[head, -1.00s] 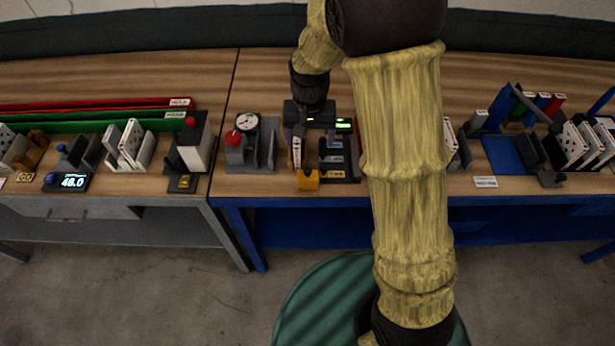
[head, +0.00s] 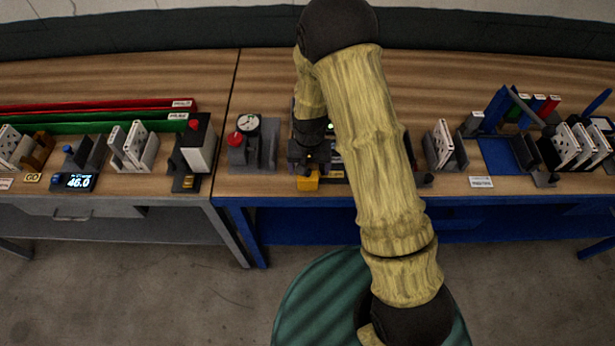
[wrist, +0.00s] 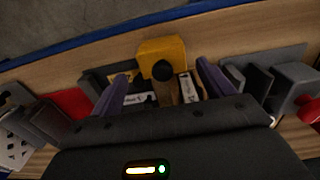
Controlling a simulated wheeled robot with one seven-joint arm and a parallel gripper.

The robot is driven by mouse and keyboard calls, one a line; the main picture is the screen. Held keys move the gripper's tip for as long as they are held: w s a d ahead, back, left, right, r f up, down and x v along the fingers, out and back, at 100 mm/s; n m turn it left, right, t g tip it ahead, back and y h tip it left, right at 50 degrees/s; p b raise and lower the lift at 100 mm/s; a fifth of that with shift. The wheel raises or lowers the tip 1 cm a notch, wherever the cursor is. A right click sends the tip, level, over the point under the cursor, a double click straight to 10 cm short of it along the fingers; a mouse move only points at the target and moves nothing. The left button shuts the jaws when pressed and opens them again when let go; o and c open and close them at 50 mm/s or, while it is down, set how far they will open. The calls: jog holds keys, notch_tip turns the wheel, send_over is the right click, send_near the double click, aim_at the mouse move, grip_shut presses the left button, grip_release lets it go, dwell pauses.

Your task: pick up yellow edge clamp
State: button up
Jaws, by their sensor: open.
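The yellow edge clamp (head: 308,182) sits at the front edge of the blue-framed bench, mostly below my gripper (head: 308,160) in the head view. In the wrist view the yellow clamp (wrist: 162,55) has a black round knob on it and lies just beyond the fingertips, between their lines. My gripper (wrist: 163,82) shows there with two purple fingers spread apart and nothing held between them. In the head view my wrist hides the fingertips and part of the clamp.
A dial gauge stand (head: 248,145) with a red knob stands left of the clamp. A card rack (head: 443,148) stands to the right. Labelled pieces (wrist: 140,98) lie close beside the clamp. The bench's blue front edge (wrist: 110,38) is close by.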

aim_at(308, 177)
jog(key=shift+f, duration=0.1)
jog(key=shift+w+a+f+p, duration=0.1)
jog(key=shift+f+p, duration=0.6)
jog(key=shift+f, duration=0.55)
jog(key=shift+a+f+p, duration=0.1)
jog(key=shift+f+p, duration=0.6)
jog(key=shift+f, duration=0.55)
jog(key=c, duration=1.2)
jog(key=shift+o, duration=0.2)
jog(key=shift+r, duration=0.1)
notch_tip(308, 177, up, 10)
jog(key=b, duration=0.3)
